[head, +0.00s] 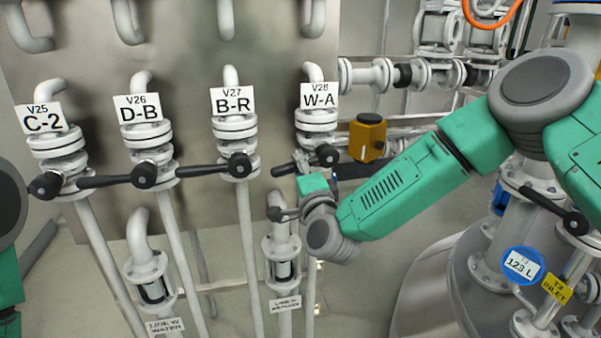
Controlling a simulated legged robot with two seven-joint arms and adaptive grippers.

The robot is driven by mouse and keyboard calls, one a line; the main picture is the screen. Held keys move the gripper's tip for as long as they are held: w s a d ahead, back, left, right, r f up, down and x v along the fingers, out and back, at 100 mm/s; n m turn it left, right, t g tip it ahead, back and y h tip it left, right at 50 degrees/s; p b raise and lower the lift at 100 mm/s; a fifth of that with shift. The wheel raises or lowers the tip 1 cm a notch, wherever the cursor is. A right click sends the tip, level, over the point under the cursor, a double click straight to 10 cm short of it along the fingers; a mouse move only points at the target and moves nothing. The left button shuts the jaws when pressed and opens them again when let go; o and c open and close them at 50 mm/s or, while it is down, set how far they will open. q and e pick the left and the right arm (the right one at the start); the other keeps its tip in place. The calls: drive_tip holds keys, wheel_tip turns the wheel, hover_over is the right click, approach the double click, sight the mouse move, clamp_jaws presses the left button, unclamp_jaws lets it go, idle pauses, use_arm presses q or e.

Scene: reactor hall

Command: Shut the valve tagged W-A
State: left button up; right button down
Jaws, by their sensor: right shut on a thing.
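The valve tagged W-A (316,121) is on the rightmost pipe of the panel row, below its white V28 tag (319,95). Its dark round hub (327,155) faces me. My right gripper (312,174) is right at the valve, just below the hub, and is shut on its lever. The fingertips are small and partly hidden, so the exact hold and the lever's angle are hard to tell. Of my left arm only a part shows at the left edge; its gripper is out of view.
Valves C-2 (56,145), D-B (151,133) and B-R (236,126) stand in a row to the left, with black levers. An orange-brown box (367,137) is close right of W-A. A lower pipe fitting (283,250) stands below my right gripper. A grey vessel (430,270) is at lower right.

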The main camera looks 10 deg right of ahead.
drive_tip(key=shift+r+m+h, duration=0.3)
drive_tip(key=shift+r+m, duration=0.55)
drive_tip(key=shift+m, duration=0.25)
drive_tip(key=shift+f, duration=0.1)
drive_tip(key=c, duration=1.4)
unclamp_jaws()
drive_tip(key=shift+d, duration=0.1)
drive_tip(key=shift+s, duration=0.1)
drive_tip(key=shift+f, duration=0.1)
drive_tip(key=shift+s+f, duration=0.1)
drive_tip(key=s+f, duration=0.2)
drive_tip(key=s, duration=0.9)
drive_tip(key=shift+s+d+f, duration=0.15)
drive_tip(key=shift+s+d, duration=0.1)
